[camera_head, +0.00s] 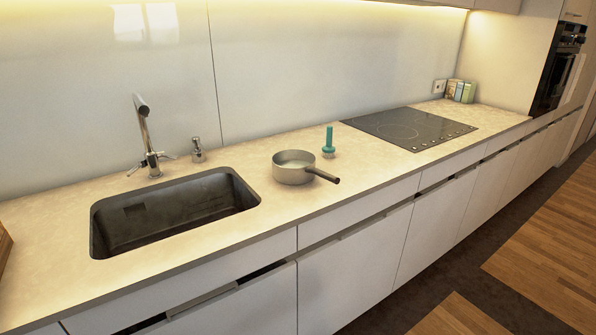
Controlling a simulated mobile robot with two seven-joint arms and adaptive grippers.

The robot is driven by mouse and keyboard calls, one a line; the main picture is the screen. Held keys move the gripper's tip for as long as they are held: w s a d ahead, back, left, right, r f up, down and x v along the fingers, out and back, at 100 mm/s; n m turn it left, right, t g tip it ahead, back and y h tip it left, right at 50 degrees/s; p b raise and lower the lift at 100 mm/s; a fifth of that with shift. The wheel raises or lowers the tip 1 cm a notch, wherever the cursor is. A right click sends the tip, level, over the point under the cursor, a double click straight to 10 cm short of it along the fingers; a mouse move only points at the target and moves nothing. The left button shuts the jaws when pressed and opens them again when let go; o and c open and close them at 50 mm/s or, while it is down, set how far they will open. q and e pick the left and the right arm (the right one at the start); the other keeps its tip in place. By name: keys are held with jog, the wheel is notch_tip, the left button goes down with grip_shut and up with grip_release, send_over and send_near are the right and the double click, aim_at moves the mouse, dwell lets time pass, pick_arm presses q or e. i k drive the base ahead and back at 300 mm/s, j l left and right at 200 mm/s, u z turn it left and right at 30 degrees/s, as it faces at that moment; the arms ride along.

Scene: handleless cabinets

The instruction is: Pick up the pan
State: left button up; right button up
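The pan (293,168) is a small silver pot that stands upright on the beige countertop, between the sink and the cooktop. Its dark handle (324,175) points right and toward the counter's front edge. The pan looks empty, though only part of its inside shows. Neither of my grippers is in the head view, and nothing touches the pan from my side.
A teal upright object (328,142) stands just behind the pan to the right. The sink (170,210) and tap (147,137) are to the left. The black cooktop (409,128) lies to the right. Bare countertop (365,172) surrounds the pan; cabinets (355,270) stand below.

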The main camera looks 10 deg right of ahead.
aim_at(289, 166)
jog(key=l+z, duration=0.15)
jog(key=l, duration=1.15)
jog(key=i+l+z, duration=0.15)
jog(key=l, duration=1.3)
jog(key=i+l+z, duration=0.1)
jog(key=i+j, duration=0.1)
